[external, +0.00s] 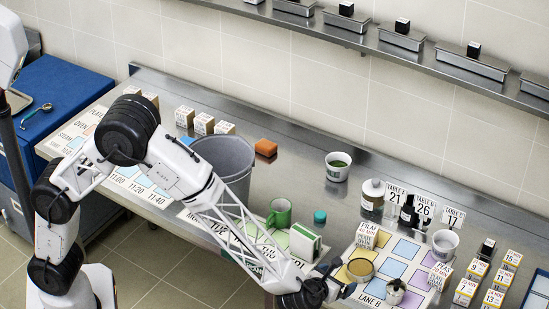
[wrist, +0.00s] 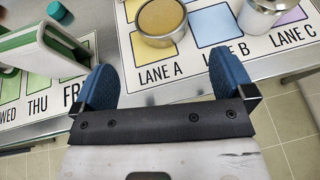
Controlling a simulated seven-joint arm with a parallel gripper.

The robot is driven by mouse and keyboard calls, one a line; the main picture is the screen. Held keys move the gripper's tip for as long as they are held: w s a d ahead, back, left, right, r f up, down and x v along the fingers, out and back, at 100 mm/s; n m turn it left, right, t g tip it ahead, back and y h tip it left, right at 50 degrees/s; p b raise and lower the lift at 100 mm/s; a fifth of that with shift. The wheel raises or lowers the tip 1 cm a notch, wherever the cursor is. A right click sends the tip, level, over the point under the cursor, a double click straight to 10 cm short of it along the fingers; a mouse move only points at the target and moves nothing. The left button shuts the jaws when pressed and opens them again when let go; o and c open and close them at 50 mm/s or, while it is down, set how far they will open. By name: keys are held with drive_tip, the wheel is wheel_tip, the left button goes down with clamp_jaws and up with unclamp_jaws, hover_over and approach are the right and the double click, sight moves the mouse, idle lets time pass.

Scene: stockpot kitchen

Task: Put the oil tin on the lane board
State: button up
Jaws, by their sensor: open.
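A white and green upright box-like thing (external: 305,241), which looks like the oil tin, stands on the day-labelled board; I cannot read a label on it. It also shows at the upper left of the wrist view (wrist: 45,55). The lane board (external: 408,249), with coloured squares and lanes A, B and C, lies to its right and fills the top of the wrist view (wrist: 135,79). My gripper (external: 338,281) is open and empty over the counter's front edge, between the two boards. Its blue fingers (wrist: 164,80) stand wide apart, clear of the tin.
A gold-topped round container (external: 360,268) and a small metal pot (external: 396,291) stand on the lane board's front rows. A green mug (external: 279,213), a teal lid-like thing (external: 320,216) and a grey bucket (external: 224,160) are near the tin. Bottles and number signs stand behind the lane board.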

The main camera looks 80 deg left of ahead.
drive_tip(key=shift+r, duration=0.1)
drive_tip(key=shift+a+r+m, duration=0.15)
drive_tip(key=shift+r+m, duration=0.1)
drive_tip(key=shift+m, duration=0.05)
drive_tip(key=s+a+r+m+t+h, duration=0.15)
drive_tip(key=s+r+m+h, duration=0.25)
drive_tip(key=r+m, duration=0.4)
drive_tip(key=s+a+r+m+g+h, duration=0.1)
drive_tip(key=s+a+r+m+h, duration=0.25)
drive_tip(key=r+m, duration=0.35)
drive_tip(key=s+a+r+m+g+h, duration=0.1)
drive_tip(key=s+a+r+m+h, duration=0.15)
drive_tip(key=s+m, duration=0.4)
drive_tip(key=s+a+r+m+g+h, duration=0.1)
drive_tip(key=s+r+m, duration=0.2)
drive_tip(key=s+m, duration=0.3)
drive_tip(key=s+a+m+g+y, duration=0.1)
drive_tip(key=s+a+m, duration=0.3)
drive_tip(key=s, duration=0.7)
drive_tip(key=s+a+f+m+g+y, duration=0.1)
drive_tip(key=s+a+m+g, duration=0.2)
drive_tip(key=s+m, duration=0.3)
drive_tip(key=s+a+m+g+y, duration=0.1)
drive_tip(key=s+a+m, duration=0.4)
drive_tip(key=s, duration=1)
drive_tip(key=shift+s+a+f+g, duration=0.25)
drive_tip(key=shift+s+g, duration=0.05)
drive_tip(key=shift+g, duration=0.55)
